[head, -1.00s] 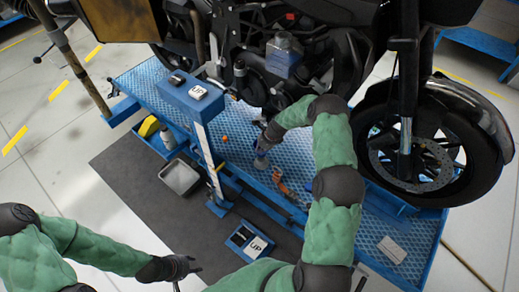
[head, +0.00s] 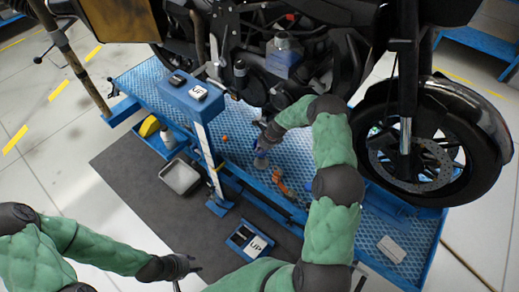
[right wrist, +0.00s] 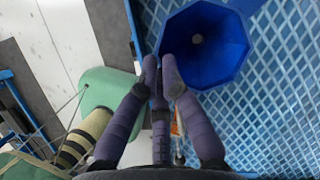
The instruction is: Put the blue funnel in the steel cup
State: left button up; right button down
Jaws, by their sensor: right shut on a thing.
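The blue funnel (right wrist: 222,45) shows large in the right wrist view, with its wide mouth and central hole facing the camera. My right gripper (right wrist: 163,65) is shut on its near rim. In the head view my right gripper (head: 266,143) is low over the blue lift platform, and the funnel is hard to make out there. A small grey object, seemingly the steel cup (head: 260,162), stands just below this gripper. The cup is not seen in the right wrist view, so I cannot tell whether the funnel touches it. My left gripper (head: 190,268) is over the floor, away from both; its fingers are unclear.
A motorcycle (head: 405,110) stands on the blue platform (head: 395,225) behind my right arm. An orange object (head: 281,182) lies near the cup.

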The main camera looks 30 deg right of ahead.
jog(key=shift+f+b, duration=0.9)
jog(key=shift+f, duration=0.75)
dwell(0.4)
jog(key=shift+f, duration=0.25)
dwell(0.6)
jog(key=c, duration=1.3)
grip_release()
jog(key=shift+c, duration=0.2)
jog(key=shift+r, duration=0.1)
jog(key=v, duration=1.2)
jog(key=shift+a, duration=0.1)
